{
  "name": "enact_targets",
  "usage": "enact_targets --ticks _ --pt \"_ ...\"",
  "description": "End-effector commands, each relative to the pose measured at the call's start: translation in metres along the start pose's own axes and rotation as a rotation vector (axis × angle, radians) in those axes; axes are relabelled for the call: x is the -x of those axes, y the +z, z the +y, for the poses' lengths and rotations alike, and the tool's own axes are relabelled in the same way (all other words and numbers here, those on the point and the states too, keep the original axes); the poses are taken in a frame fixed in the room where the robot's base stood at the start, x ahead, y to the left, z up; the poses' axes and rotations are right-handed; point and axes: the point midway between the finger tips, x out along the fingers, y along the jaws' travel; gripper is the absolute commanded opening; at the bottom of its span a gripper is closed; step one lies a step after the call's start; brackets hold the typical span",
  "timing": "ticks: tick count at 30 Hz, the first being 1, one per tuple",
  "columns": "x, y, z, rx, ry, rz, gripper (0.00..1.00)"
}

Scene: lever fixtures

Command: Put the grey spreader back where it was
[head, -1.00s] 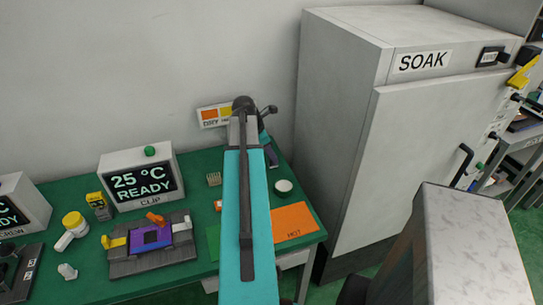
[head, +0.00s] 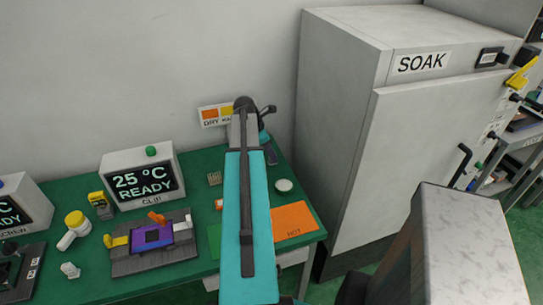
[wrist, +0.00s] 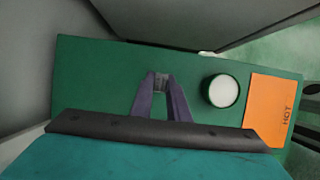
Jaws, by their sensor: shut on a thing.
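My gripper shows in the wrist view (wrist: 161,84) as two purple fingers closed over the green bench. A small grey ribbed piece, which looks like the grey spreader (wrist: 161,77), sits between the fingertips. Most of it is hidden, so its full shape cannot be told. In the head view my own teal arm covers most of the gripper and the held piece. A white round dish (wrist: 222,91) stands on the bench to the right of the fingers, apart from them; it also shows in the head view (head: 284,185).
An orange HOT mat (head: 294,221) lies at the bench's right end, beside the tall SOAK cabinet (head: 365,140). A DRY sign (head: 213,115) is at the back wall. The CLIP display (head: 142,176) and a fixture with coloured levers (head: 153,241) stand left. Green bench (wrist: 90,75) left of the fingers is clear.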

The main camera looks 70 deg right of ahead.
Motion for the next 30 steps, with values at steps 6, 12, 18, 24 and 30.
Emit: enact_targets --ticks 6,12,18,24,30 --pt "-0.015 -0.006 0.0 0.0 -0.001 0.0 0.0" --pt "-0.02 -0.008 0.0 0.0 0.001 0.0 0.0" --pt "-0.02 -0.008 0.0 0.0 0.001 0.0 0.0" --pt "-0.022 -0.009 0.0 0.0 0.001 0.0 0.25" --pt "-0.022 -0.009 0.0 0.0 0.001 0.0 0.34"
